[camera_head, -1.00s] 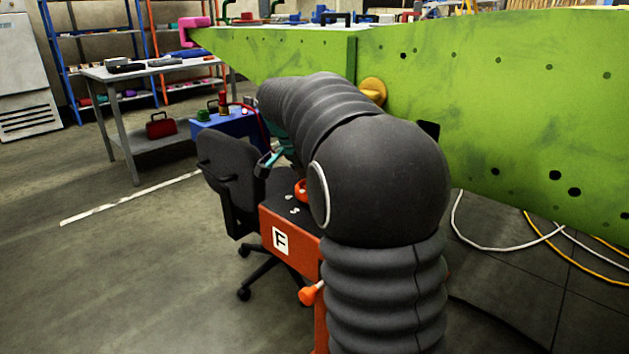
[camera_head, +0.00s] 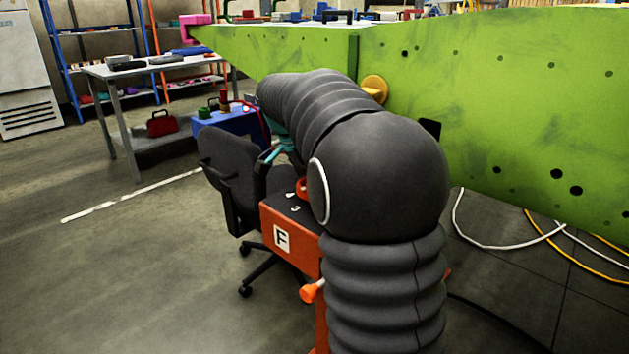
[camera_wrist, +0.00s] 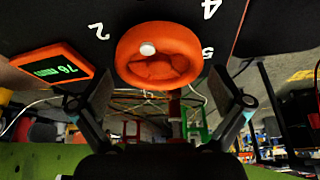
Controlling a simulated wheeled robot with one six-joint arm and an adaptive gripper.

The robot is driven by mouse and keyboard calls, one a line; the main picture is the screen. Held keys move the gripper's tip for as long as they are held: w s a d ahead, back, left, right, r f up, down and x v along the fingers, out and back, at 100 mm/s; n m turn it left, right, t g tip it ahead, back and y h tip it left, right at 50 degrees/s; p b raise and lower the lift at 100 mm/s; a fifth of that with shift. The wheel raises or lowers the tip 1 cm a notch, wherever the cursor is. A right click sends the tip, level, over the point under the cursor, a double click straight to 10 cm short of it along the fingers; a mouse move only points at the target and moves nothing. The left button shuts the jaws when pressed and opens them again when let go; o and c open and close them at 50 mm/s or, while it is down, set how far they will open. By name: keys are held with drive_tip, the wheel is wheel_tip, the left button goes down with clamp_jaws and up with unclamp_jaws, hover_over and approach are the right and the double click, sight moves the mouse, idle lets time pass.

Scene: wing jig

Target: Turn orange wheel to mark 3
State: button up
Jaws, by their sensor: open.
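The orange wheel (camera_wrist: 172,68) is a thick ring on a black panel in the wrist view, with a white dot on its upper left part. White numerals 2, 4 and 5 show on the panel around it; the mark 3 is not visible there. In the head view the wheel (camera_head: 301,188) sits on top of the orange box marked F (camera_head: 291,243), partly hidden by my arm. My gripper (camera_wrist: 160,80) is open, one finger on each side of the wheel, apart from it in the picture.
An orange-framed green display (camera_wrist: 55,70) is left of the wheel. An office chair (camera_head: 228,170) stands beside the box. The green wing panel (camera_head: 510,110) is behind my arm. An orange knob (camera_head: 309,293) sticks out of the box's side. Floor at left is clear.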

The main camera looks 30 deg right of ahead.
drive_tip(key=v, duration=1.1)
drive_tip(key=shift+a+r, duration=0.25)
drive_tip(key=shift+r, duration=0.05)
